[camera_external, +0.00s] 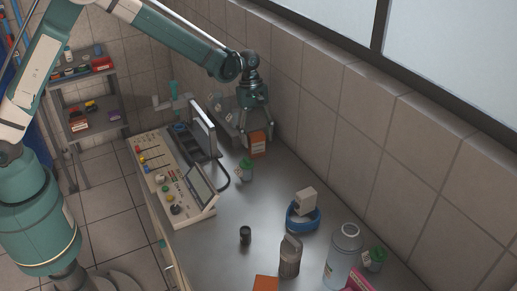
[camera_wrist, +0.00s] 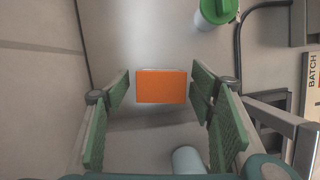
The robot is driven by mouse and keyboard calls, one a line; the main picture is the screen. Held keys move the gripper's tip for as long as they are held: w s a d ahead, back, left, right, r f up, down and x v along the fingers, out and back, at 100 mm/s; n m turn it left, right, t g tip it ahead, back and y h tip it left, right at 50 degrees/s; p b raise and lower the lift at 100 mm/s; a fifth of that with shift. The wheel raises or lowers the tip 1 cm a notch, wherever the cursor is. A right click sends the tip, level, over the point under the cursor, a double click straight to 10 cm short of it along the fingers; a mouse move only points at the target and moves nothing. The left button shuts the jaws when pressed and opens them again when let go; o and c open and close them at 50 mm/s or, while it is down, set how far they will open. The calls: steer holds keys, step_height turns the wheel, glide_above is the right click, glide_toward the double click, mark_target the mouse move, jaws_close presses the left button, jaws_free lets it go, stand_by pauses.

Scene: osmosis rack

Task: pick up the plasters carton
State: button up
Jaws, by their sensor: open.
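An orange carton (camera_external: 258,146), which appears to be the plasters carton, stands on the grey metal bench close to the tiled wall. My gripper (camera_external: 257,132) is above it, pointing down, with its fingers apart. In the wrist view the carton's orange face (camera_wrist: 161,87) shows between the two green finger pads (camera_wrist: 160,90), with a gap on either side. I cannot tell how far down the fingers reach beside it.
A green-capped bottle (camera_external: 245,170) stands near the carton; its cap shows in the wrist view (camera_wrist: 218,10). A control panel (camera_external: 172,180) with a raised screen is to the left. A pale cylinder (camera_wrist: 188,160) is near the gripper. Another orange box (camera_external: 266,284) lies at the front.

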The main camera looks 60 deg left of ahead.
mark_target(258, 151)
steer(key=shift+x, duration=2.65)
steer(key=shift+d+r, duration=0.1)
steer(key=c, duration=1)
